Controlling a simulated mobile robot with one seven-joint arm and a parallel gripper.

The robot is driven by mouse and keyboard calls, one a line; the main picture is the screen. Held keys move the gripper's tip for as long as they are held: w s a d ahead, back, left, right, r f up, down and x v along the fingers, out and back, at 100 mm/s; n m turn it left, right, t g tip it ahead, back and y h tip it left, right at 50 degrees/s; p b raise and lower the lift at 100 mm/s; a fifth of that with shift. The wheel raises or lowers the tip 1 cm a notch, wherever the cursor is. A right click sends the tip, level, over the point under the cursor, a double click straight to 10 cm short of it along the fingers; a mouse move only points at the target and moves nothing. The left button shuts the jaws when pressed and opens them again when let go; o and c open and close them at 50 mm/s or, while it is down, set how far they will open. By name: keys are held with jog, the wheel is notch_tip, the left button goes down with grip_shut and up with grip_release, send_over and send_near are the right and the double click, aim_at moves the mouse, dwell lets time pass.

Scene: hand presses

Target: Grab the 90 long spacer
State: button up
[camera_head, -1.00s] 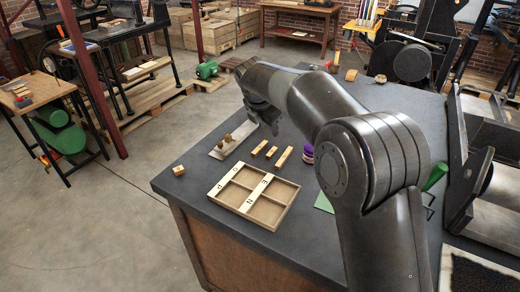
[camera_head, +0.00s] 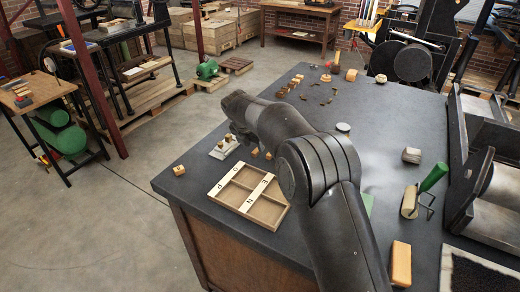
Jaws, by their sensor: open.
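Small wooden spacers lie in a row on the dark bench top behind the tray. Now only the ends of two show, one wooden piece (camera_head: 255,151) and another beside it (camera_head: 269,155). The longest piece, at the right of the row a second ago, is hidden behind my arm. I cannot read any size marks, so I cannot tell which is the 90 long spacer. My gripper (camera_head: 242,136) is partly hidden under the arm's end. It is open, above the bench near the left end of the row, and holds nothing that I can see.
A compartment tray (camera_head: 237,209) with lettered strips stands in front of the row. A pale plate with small knobs (camera_head: 224,147) lies left of it, and a wooden block (camera_head: 179,170) near the bench edge. A green-handled roller (camera_head: 410,201) and orange block (camera_head: 401,263) lie right.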

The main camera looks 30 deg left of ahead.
aim_at(256, 151)
jog(key=x, duration=0.3)
jog(key=shift+w+a, duration=0.1)
jog(key=shift+w, duration=0.05)
grip_shut()
